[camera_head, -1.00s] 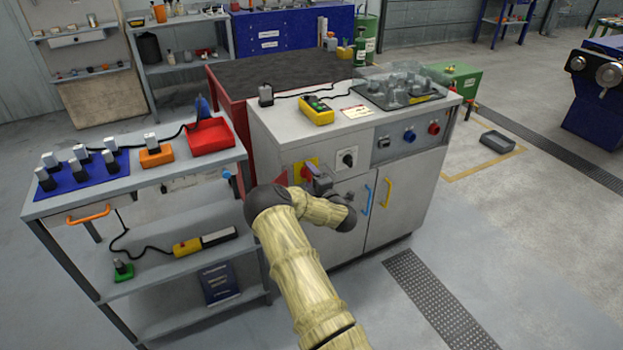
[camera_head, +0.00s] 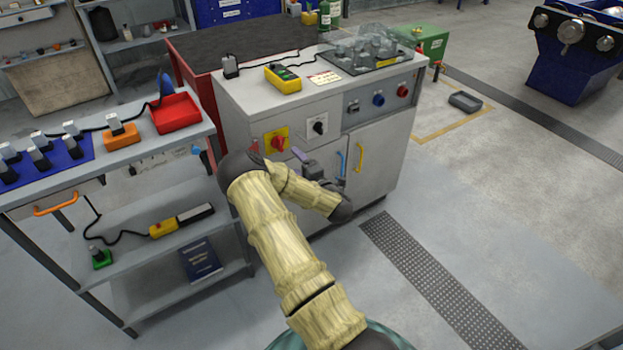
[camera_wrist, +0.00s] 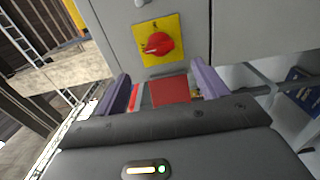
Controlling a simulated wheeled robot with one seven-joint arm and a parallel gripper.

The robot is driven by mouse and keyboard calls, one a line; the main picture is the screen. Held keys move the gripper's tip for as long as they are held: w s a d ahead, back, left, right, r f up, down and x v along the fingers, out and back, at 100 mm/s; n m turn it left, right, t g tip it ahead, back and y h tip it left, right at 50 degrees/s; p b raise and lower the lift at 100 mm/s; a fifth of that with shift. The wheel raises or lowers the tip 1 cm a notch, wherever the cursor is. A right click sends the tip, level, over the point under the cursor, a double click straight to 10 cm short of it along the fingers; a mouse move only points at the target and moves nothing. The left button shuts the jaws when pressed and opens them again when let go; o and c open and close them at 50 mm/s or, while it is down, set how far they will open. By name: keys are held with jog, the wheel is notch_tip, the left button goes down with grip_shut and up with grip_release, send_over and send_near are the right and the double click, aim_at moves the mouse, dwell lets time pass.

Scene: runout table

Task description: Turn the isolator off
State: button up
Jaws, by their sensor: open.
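The isolator is a red rotary handle (camera_head: 277,143) on a yellow square plate (camera_head: 269,136) on the front of the grey cabinet (camera_head: 231,117). In the wrist view the red handle (camera_wrist: 158,44) stands just beyond the fingertips, above the gap, on its yellow plate (camera_wrist: 141,31). Its handle lies roughly across the picture; I cannot read its marks. My gripper (camera_wrist: 163,84) is open, with its two purple fingers apart and not touching the handle. In the head view my gripper (camera_head: 300,155) is at the lower right of the isolator, partly hidden by my arm.
A black rotary switch (camera_head: 319,127) on a white plate is right of the isolator. A shelf trolley (camera_head: 128,222) stands close on the left.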

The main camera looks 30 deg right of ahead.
jog(key=s+b, duration=0.1)
jog(key=s, duration=0.6)
jog(key=shift+s+d, duration=0.15)
jog(key=shift+s, duration=0.1)
